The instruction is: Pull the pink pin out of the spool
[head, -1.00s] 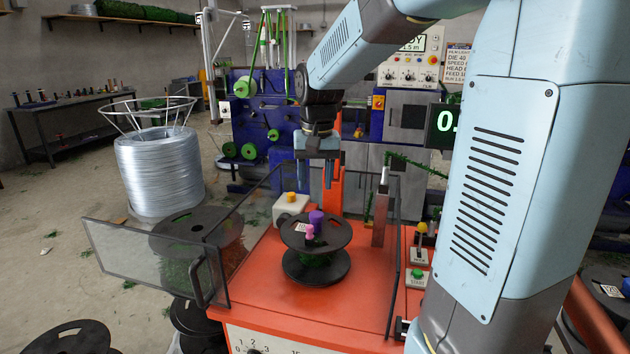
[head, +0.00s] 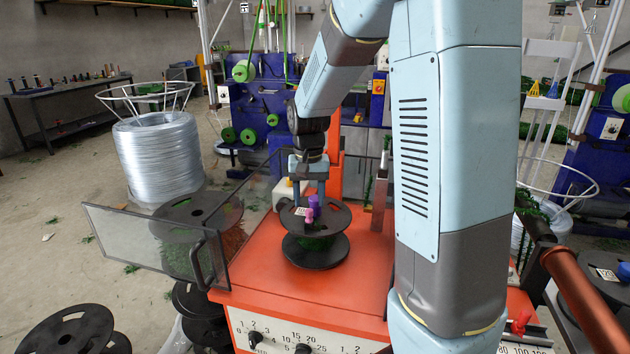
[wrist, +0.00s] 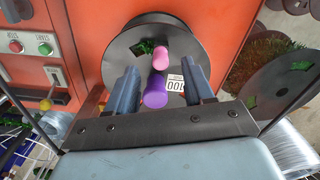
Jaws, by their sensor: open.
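The black spool (head: 312,249) with green wire around its core stands upright on the orange machine top. The pink pin (head: 309,216) sticks up from its upper flange, beside a thicker purple peg (head: 314,201). My gripper (head: 309,203) is open and hangs just above the flange, close behind the pin and peg in the head view. In the wrist view the pink pin (wrist: 162,53) shows between and slightly beyond the two fingertips (wrist: 160,70). The purple peg (wrist: 155,90) lies between the fingers, nearer the palm. No contact with the pin can be made out.
The orange machine top (head: 262,262) has a clear guard door (head: 140,240) swung open on the left and a guard panel behind. A white box (head: 281,190) sits behind the spool. Loose black spools (head: 65,338) lie at lower left. A wire coil (head: 158,155) stands farther back.

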